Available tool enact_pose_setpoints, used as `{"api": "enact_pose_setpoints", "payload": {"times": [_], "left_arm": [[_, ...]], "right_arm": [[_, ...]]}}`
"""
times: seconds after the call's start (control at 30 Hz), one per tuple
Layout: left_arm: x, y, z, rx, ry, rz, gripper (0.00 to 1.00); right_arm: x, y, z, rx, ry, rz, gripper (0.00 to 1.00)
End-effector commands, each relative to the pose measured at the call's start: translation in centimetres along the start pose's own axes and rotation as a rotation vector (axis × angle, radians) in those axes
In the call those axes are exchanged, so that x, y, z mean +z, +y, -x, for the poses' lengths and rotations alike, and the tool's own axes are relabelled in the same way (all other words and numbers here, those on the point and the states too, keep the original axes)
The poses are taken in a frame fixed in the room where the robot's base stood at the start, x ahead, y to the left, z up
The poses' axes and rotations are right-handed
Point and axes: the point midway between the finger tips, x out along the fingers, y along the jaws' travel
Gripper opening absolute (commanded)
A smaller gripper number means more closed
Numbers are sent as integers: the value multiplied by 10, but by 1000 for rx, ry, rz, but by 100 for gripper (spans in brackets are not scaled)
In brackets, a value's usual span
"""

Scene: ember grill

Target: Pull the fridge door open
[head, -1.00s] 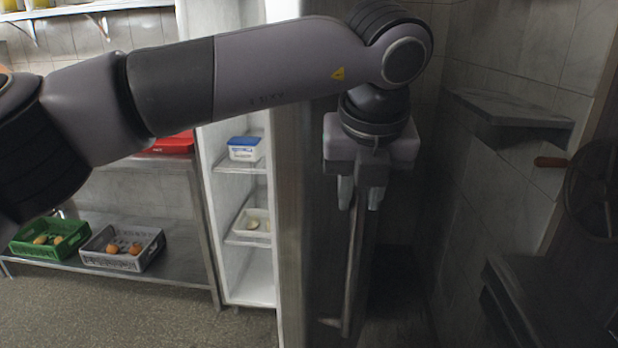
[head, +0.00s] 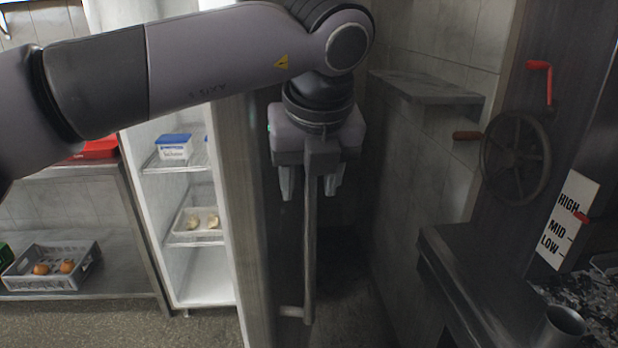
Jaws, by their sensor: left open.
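The fridge door (head: 247,220) stands open, its edge toward me, with the lit white fridge interior (head: 200,275) showing to its left. A long grey vertical bar handle (head: 310,245) is on the door's right-hand face. My left gripper (head: 312,185) points down at the upper part of the handle. Its two fingers are spread, one on each side of the bar; I cannot tell whether they touch it. The handle's top is close under the gripper body. My right gripper is not in view.
Fridge shelves hold a blue-lidded tub (head: 174,148) and a white tray (head: 195,222). A steel shelf with a grey crate (head: 50,268) stands at left. At right are a wall ledge (head: 425,88), a handwheel (head: 515,158), and a grill with a HIGH/MID/LOW plate (head: 568,218).

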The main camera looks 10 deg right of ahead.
Motion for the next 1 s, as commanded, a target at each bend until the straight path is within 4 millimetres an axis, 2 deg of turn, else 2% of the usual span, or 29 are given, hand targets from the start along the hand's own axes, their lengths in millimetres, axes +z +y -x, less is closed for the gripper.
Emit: {"api": "enact_pose_setpoints", "payload": {"times": [0.3, 0.43, 0.57, 0.87, 1.0], "left_arm": [[0, 0, 49, -2, -4, 1, 48], [1, 0, 63, -1, -4, 2, 48], [0, 0, 69, -2, -2, 2, 48], [0, 0, 69, -10, 2, -3, 48], [-9, -11, 70, -138, 53, -72, 48]], "right_arm": [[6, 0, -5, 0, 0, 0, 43], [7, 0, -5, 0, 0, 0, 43], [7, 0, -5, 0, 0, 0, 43], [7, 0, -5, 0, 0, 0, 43], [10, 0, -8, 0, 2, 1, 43]]}}
